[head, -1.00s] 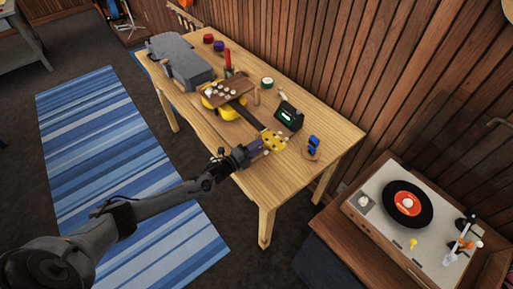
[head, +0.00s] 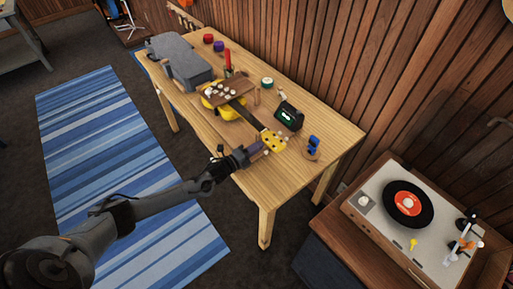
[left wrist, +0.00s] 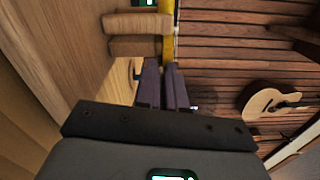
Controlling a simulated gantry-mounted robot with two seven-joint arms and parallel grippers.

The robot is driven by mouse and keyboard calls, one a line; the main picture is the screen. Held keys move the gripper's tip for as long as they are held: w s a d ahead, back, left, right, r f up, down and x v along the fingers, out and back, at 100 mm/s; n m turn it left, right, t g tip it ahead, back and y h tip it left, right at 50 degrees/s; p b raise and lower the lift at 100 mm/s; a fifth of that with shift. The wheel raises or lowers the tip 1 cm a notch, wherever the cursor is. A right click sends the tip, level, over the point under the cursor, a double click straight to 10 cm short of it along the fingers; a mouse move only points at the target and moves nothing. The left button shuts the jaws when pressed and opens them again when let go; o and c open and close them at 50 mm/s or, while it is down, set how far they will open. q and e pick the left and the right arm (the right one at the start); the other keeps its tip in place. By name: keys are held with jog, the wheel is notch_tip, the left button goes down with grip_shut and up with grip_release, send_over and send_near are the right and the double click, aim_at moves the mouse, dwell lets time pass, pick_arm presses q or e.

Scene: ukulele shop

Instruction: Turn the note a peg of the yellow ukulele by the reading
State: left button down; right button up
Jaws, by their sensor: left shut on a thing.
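The yellow ukulele lies on the wooden table, with its body (head: 211,107) partly under a brown board and its yellow headstock (head: 273,141) toward the front right. A dark tuner (head: 288,116) with a lit green and white display stands behind the headstock; its reading is too small to tell. My left gripper (head: 259,147) is at the near side of the headstock, shut on a peg that its fingers hide. In the left wrist view its purple fingers (left wrist: 165,87) are close together, pointing at the yellow headstock edge (left wrist: 168,38). My right gripper is not in view.
The brown board (head: 229,90) carries several white pieces. A blue object (head: 313,146) stands right of the headstock. A grey case (head: 181,62) lies at the far left of the table (head: 285,180). The table's front right is clear. A record player (head: 409,203) stands at right.

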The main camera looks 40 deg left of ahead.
pick_arm(q)
jog(key=m, duration=0.5)
jog(key=shift+m, duration=0.3)
jog(key=m, duration=0.6)
dwell(0.4)
jog(key=c, duration=1.2)
grip_release()
jog(key=shift+s, duration=0.15)
jog(key=p+v, duration=0.1)
jog(key=v, duration=0.8)
jog(key=shift+s+a, duration=0.1)
jog(key=shift+s, duration=0.1)
jog(key=shift+s+a, duration=0.1)
jog(key=shift+s, duration=0.45)
